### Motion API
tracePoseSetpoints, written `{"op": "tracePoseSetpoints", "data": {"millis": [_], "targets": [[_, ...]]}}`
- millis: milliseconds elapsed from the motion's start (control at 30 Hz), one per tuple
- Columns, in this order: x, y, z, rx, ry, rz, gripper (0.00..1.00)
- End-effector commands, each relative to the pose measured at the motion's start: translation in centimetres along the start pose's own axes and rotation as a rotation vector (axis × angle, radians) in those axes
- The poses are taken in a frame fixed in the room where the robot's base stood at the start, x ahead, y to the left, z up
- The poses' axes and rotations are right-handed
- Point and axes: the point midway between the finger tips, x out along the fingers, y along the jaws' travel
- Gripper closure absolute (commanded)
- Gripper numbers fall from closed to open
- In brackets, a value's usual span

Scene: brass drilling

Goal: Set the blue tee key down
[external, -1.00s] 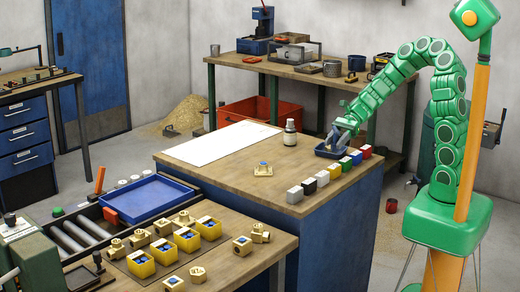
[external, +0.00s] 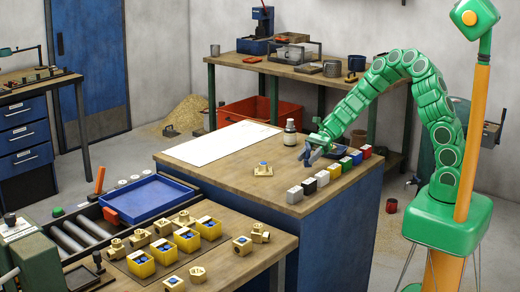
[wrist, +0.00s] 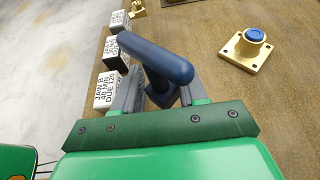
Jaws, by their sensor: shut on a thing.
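The blue tee key (wrist: 157,62) is held in my gripper (wrist: 157,92), its dark blue crossbar slanting above the fingers in the wrist view. My gripper (external: 312,157) is shut on its stem, over the wooden top of the blue bench (external: 225,160), left of the row of small blocks.
A brass flanged fitting with a blue cap (external: 263,169) stands on the bench; it also shows in the wrist view (wrist: 247,47). Several coloured blocks (external: 322,178) line the right edge. Bare wood lies left of the blocks.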

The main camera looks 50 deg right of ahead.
Motion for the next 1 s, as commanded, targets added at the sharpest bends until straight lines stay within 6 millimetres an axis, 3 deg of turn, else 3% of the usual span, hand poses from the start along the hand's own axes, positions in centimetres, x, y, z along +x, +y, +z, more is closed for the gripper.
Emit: {"op": "tracePoseSetpoints", "data": {"millis": [267, 533, 967, 1000], "targets": [[0.6, -0.6, -0.8, 0.001, 0.000, 0.001, 1.00], [1.7, -0.6, -3.4, 0.003, 0.001, 0.001, 1.00], [1.8, -0.6, -3.8, 0.001, 0.001, 0.001, 1.00], [1.8, -0.6, -3.8, 0.001, 0.001, 0.001, 0.52]]}}
